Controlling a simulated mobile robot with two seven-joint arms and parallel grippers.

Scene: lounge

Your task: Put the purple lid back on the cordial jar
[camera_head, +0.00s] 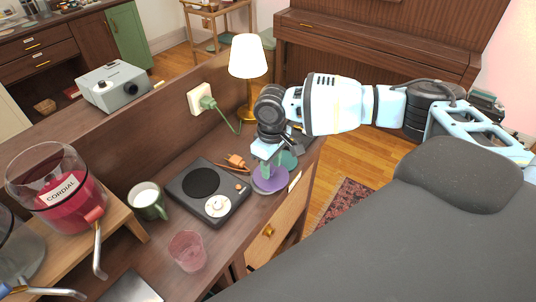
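The cordial jar (62,205) stands at the left on a wooden riser. It is clear, labelled CORDIAL, holds red liquid, and has a red and silver tap; no lid shows on its top. The purple lid (270,186) is at the right end of the wooden counter, near its edge. My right gripper (265,170) points down right over the purple lid, its fingertips at the lid's middle. Whether the fingers are closed on it is too small to tell. My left gripper is not in view.
A green disc (287,160) lies just behind the purple lid. A black turntable device (208,193), a green mug (147,201) and a pink glass (187,250) stand between lid and jar. A lit lamp (248,62) stands behind. Another clear jar (18,250) is at the left edge.

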